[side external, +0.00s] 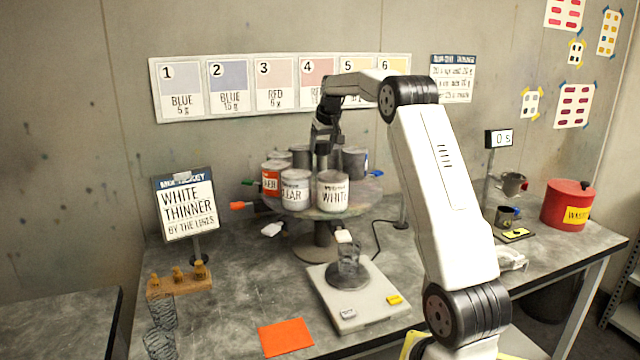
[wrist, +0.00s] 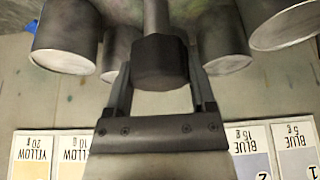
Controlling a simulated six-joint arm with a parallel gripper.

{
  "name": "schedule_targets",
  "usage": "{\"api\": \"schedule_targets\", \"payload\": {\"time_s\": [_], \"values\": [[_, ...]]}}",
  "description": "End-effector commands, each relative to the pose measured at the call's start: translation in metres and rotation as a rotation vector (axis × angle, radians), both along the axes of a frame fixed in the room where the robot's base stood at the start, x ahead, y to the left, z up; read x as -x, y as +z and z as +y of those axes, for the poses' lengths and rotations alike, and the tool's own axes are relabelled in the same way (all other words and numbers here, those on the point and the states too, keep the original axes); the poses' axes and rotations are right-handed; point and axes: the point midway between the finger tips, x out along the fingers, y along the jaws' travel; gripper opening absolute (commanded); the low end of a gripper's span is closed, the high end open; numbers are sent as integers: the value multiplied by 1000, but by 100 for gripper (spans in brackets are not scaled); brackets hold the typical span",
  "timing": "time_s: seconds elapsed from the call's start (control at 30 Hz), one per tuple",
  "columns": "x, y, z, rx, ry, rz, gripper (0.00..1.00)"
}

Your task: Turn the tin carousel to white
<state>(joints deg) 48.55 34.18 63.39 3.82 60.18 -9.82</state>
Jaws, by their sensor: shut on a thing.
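The tin carousel (side external: 316,227) stands on the bench with a ring of grey tins on its round platter. The tin labelled WHITE (side external: 332,191) is at the front, slightly right of the centre stand. A tin labelled CLEAR (side external: 296,190) is to its left, and a red-labelled tin (side external: 271,180) is further left. My gripper (side external: 323,150) is above the middle of the carousel. In the wrist view my gripper (wrist: 160,78) is shut on the dark faceted knob (wrist: 160,62) atop the centre post. The rear tins are partly hidden.
A scale (side external: 345,309) with a clear cup (side external: 349,268) stands in front of the carousel. A sign reading WHITE THINNER (side external: 186,205) is at left. A red waste can (side external: 567,205) is at right. An orange sheet (side external: 286,336) lies at the front edge.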

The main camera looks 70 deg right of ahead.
Motion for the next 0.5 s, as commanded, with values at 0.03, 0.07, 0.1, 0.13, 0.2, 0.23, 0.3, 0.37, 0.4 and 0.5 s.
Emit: {"api": "schedule_targets", "payload": {"time_s": [0.03,0.07,0.1,0.13,0.2,0.23,0.3,0.37,0.4,0.5], "values": [[0,0,0,-1,29,0,0],[0,0,0,-2,46,0,0],[0,0,0,-1,67,1,0],[0,0,0,-1,84,-1,0],[0,0,0,-1,113,-1,0],[0,0,0,-1,125,1,0],[0,0,0,-1,145,0,0],[0,0,0,-1,158,0,0],[0,0,0,-1,165,1,0],[0,0,0,-1,174,2,0]]}}
